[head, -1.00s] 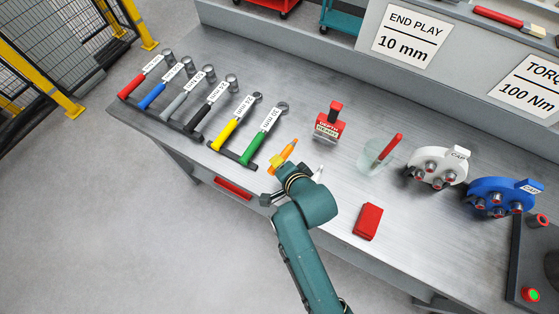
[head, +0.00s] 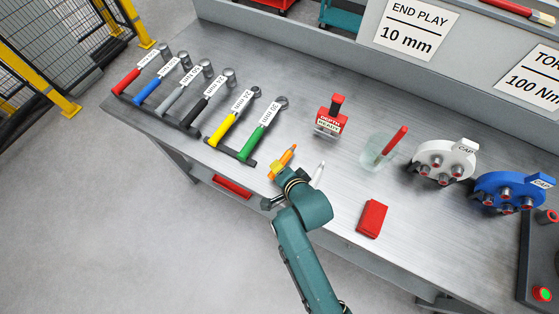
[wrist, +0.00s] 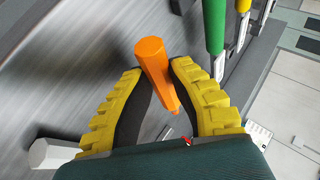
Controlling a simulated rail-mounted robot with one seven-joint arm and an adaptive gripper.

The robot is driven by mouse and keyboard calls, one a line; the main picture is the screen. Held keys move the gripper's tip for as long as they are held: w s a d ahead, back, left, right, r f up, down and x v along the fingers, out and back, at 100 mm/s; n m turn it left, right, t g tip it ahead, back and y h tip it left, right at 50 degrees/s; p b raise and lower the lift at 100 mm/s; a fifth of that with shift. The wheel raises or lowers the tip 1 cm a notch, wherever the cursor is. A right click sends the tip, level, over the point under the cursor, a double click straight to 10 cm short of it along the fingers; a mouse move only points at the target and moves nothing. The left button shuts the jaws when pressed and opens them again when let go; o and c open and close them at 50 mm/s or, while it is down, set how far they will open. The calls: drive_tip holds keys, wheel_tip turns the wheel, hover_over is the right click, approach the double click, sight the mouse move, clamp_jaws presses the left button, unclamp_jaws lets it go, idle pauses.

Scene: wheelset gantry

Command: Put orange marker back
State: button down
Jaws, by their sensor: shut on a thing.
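My gripper (wrist: 157,74) is shut on the orange marker (wrist: 152,62), which sticks out between the yellow ribbed fingers in the wrist view. In the head view the orange marker (head: 287,155) points up and right from my gripper (head: 274,172), over the front part of the bench. I cannot tell whether it touches the bench top. A clear cup (head: 370,153) stands to the right with a red marker (head: 396,141) leaning in it. A white marker (head: 318,174) is just right of my gripper; its end also shows in the wrist view (wrist: 52,153).
Several labelled tools with coloured handles, such as the green wrench (head: 254,143), lie in racks to the left. A red depth gauge block (head: 330,118) stands behind. A red cloth-like block (head: 372,218) lies front right. White (head: 443,160) and blue (head: 512,192) caps stand farther right.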

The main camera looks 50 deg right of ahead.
drive_tip(key=shift+f, duration=0.65)
drive_tip(key=c, duration=1)
unclamp_jaws()
drive_tip(key=shift+f, duration=0.15)
drive_tip(key=shift+c, duration=0.2)
drive_tip(key=shift+f, duration=0.15)
drive_tip(key=shift+s+f, duration=0.1)
drive_tip(key=v, duration=1.2)
drive_tip(key=shift+r, duration=0.5)
